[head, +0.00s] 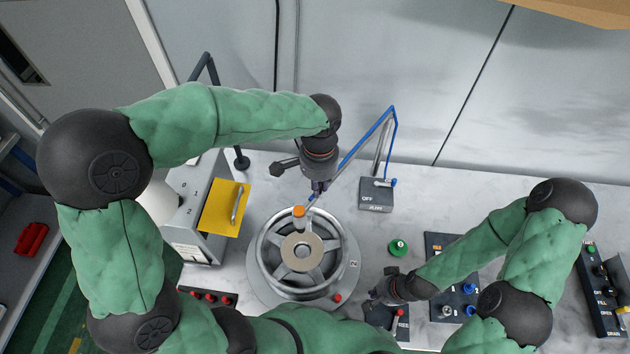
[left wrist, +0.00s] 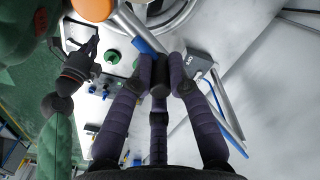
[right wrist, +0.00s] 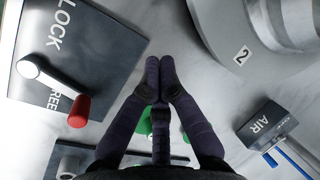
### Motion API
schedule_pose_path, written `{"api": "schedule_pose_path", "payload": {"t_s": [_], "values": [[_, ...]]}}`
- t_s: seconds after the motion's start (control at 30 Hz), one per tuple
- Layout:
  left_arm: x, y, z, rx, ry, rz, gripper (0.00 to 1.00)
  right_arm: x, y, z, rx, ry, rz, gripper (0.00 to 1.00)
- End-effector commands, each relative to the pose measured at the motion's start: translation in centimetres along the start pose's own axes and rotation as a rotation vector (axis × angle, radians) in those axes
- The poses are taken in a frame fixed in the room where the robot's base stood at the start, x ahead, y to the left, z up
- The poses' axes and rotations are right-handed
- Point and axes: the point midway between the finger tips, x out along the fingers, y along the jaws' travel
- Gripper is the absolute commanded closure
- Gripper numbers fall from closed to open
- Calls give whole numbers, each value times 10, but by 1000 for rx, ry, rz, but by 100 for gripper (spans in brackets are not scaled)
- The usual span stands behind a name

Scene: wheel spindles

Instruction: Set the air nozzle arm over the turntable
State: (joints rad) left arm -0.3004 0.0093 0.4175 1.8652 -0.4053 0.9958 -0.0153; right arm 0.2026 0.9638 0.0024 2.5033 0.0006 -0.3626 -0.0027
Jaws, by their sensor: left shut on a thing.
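The air nozzle arm (head: 365,146) is a thin blue-and-silver tube that rises from the grey AIR box (head: 375,195) and slants down left to my left gripper (head: 318,188). My left gripper is shut on the arm's blue part (left wrist: 148,47), shown at the fingertips in the left wrist view. An orange-capped tip (head: 299,212) shows just below the gripper, above the far rim of the wheel. The turntable (head: 350,278) carries a silver spoked wheel (head: 268,258). My right gripper (head: 380,292) is shut and empty, right of the turntable; its fingertips meet in the right wrist view (right wrist: 160,66).
A LOCK/FREE panel (right wrist: 108,55) with a red-tipped lever (right wrist: 78,108) lies near my right gripper. A green button (head: 398,247) and a control panel (head: 438,245) are to the right. A grey cabinet with a yellow panel (head: 222,207) stands left of the turntable.

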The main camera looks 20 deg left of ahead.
Motion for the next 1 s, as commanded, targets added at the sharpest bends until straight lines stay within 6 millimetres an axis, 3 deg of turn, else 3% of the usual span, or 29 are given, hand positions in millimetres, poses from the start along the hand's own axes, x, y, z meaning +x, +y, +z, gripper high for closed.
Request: {"api": "schedule_pose_path", "payload": {"t_s": [0.2,0.23,0.3,0.73,1.0], "values": [[0,0,0,1,-1,1,100,0,0,0,0,0,0,100],[0,0,0,1,-1,1,74,0,0,0,0,0,0,100],[0,0,0,1,-1,1,58,0,0,0,0,0,0,100],[-7,0,-1,1,2,0,58,0,0,0,0,0,0,100],[-53,-1,-1,2,5,-1,58,0,0,0,0,0,0,100]]}}
